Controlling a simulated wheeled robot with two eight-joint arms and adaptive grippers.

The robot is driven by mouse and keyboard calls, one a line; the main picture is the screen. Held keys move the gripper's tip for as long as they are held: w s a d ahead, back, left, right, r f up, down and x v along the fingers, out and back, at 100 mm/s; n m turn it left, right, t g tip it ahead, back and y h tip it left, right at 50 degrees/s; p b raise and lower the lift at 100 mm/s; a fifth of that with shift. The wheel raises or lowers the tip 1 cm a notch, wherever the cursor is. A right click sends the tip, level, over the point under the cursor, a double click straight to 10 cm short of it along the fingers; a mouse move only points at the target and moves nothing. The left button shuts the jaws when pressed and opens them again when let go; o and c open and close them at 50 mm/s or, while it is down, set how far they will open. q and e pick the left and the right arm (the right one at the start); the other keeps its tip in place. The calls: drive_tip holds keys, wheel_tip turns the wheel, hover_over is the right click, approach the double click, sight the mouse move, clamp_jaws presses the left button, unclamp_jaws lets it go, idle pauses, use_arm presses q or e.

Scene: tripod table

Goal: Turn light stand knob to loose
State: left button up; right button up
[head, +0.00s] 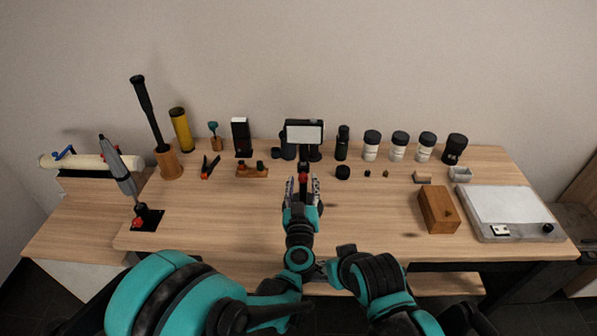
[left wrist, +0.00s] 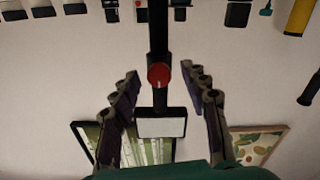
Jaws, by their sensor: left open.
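The light stand is a dark upright pole with a white-faced light panel (head: 304,132) on top, standing near the middle of the table. Its small red knob (head: 303,176) sits on the pole below the panel. In the left wrist view the red knob (left wrist: 159,75) shows on the black pole, with the panel (left wrist: 161,124) beneath it in the picture. My left gripper (head: 303,187) is open around the pole and knob, with one finger on each side. The wrist view shows clear gaps between both fingers (left wrist: 160,95) and the knob. My right gripper cannot be made out.
The wooden table (head: 350,220) is clear in front. Jars (head: 399,146) and bottles line the back right. A wooden box (head: 438,209) and a grey plate (head: 505,212) lie at right. Another stand (head: 120,165) with a red knob is at left.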

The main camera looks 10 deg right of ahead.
use_arm(q)
drive_tip(key=shift+w+d, duration=0.1)
drive_tip(key=shift+w, duration=0.25)
drive_tip(key=shift+s+r, duration=0.1)
drive_tip(key=shift+s, duration=0.1)
drive_tip(key=shift+c, duration=0.2)
clamp_jaws()
